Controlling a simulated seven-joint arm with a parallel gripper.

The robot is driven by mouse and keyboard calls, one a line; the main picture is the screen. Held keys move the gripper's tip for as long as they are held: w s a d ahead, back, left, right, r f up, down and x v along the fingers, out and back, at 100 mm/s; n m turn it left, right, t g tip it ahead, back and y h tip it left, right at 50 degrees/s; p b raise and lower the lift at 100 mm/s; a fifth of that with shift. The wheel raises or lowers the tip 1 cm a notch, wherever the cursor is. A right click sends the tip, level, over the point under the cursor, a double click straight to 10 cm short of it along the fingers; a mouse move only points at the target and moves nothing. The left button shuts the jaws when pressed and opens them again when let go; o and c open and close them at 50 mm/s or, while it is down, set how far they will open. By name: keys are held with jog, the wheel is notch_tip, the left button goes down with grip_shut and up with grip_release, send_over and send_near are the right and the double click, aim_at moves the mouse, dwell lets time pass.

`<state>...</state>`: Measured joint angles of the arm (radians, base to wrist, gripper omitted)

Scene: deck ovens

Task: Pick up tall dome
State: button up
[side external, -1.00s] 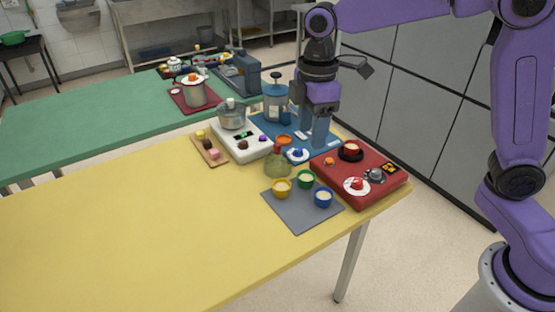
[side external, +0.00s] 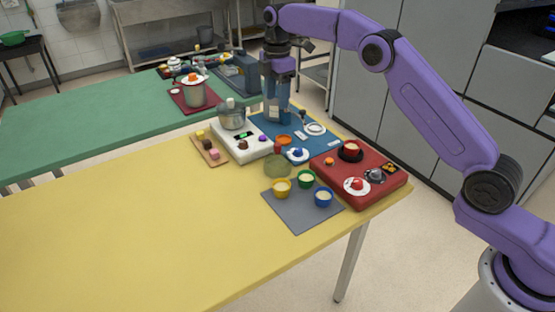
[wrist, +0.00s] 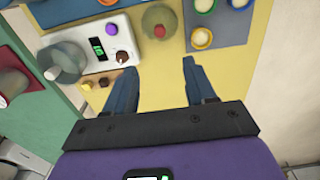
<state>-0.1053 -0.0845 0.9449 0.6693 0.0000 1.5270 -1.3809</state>
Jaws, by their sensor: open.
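My gripper (side external: 277,118) hangs pointing down above the table, with its blue fingers apart. In the wrist view the fingers (wrist: 161,88) have only bare yellow tabletop between them. A tall clear dome with a dark knob showed at the back of the blue mat (side external: 318,144) in the earlier side view. My fingers now cover that spot in the side view, so I cannot make out the dome. A squat olive see-through dome (side external: 277,167) with a red top stands nearer; it is at the top of the wrist view (wrist: 158,22), beyond my fingers.
A white scale (side external: 252,152) bears a pot (side external: 231,118). Beside it lies a tan board (side external: 209,152). Yellow, green and blue cups stand on a grey mat (side external: 298,222), and a red tray (side external: 392,190) is at right. The left of the yellow table (side external: 110,230) is clear.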

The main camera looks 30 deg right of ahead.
aim_at(277, 144)
notch_tip(277, 144, down, 17)
jog(key=shift+r, duration=0.1)
dwell(0.6)
grip_shut()
